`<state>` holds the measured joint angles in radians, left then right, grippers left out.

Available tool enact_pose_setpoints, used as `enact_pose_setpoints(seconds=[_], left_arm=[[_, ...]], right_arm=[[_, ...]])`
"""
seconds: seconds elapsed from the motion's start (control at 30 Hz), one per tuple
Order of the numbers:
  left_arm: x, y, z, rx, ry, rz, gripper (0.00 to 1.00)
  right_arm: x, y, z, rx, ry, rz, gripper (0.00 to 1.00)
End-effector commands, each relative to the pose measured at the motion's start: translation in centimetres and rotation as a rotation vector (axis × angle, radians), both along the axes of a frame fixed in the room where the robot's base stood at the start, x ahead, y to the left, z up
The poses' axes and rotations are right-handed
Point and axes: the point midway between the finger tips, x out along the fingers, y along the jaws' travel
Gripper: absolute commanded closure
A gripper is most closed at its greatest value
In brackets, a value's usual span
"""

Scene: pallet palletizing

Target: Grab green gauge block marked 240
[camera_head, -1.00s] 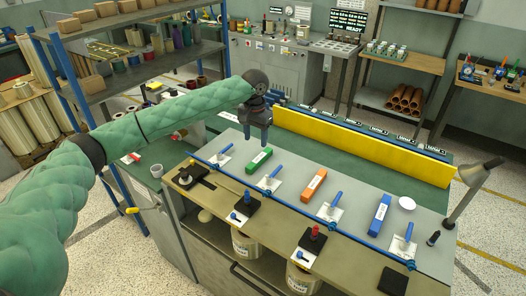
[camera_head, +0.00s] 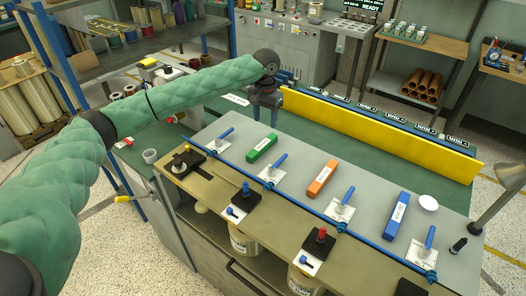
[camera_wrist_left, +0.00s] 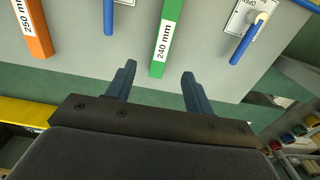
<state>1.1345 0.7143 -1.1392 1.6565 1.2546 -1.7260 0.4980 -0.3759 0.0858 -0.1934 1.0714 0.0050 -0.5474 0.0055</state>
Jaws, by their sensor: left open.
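The green gauge block (camera_head: 262,148) lies flat on the grey bench top, at the left of the row of blocks. In the left wrist view the green block (camera_wrist_left: 167,40) has a white label reading 240 mm. My left gripper (camera_head: 271,118) is just behind the block's far end in the head view. In the wrist view its two fingers (camera_wrist_left: 158,72) are open and empty. Contact is not visible. My right gripper is not in view.
An orange block (camera_head: 322,178) marked 250 mm and a blue block (camera_head: 396,215) lie farther right. Blue-handled tools on white plates (camera_head: 270,173) stand between the blocks. A blue rail (camera_head: 310,206) runs along the front. A yellow barrier (camera_head: 380,132) stands behind the bench top.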

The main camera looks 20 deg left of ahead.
Motion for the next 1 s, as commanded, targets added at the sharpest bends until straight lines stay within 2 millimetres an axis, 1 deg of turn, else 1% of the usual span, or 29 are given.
enact_pose_setpoints(seconds=[0.03,0.2,0.33,0.43,0.53,0.7,0.87,1.0], left_arm=[[0.0,0.0,-1.3,0.000,0.000,0.000,0.47],[0.0,0.0,-3.3,0.000,0.000,0.000,0.47],[0.0,0.0,-3.8,0.000,0.000,0.000,0.47],[0.0,0.0,-4.0,0.000,0.000,0.000,0.47],[0.0,0.0,-4.5,-0.001,0.001,0.000,0.47],[0.0,0.1,-6.0,-0.001,0.001,0.001,0.47],[0.0,0.2,-6.7,0.001,0.001,0.001,0.47],[0.0,0.3,-7.6,0.001,0.001,0.001,0.47]], right_arm=[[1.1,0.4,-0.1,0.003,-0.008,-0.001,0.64],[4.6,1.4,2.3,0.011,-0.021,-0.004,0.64],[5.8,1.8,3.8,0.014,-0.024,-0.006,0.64],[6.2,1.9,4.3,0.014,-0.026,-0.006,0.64],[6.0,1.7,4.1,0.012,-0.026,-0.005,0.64],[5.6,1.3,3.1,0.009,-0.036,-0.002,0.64],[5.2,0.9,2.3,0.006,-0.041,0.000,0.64],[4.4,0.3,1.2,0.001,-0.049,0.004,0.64]])
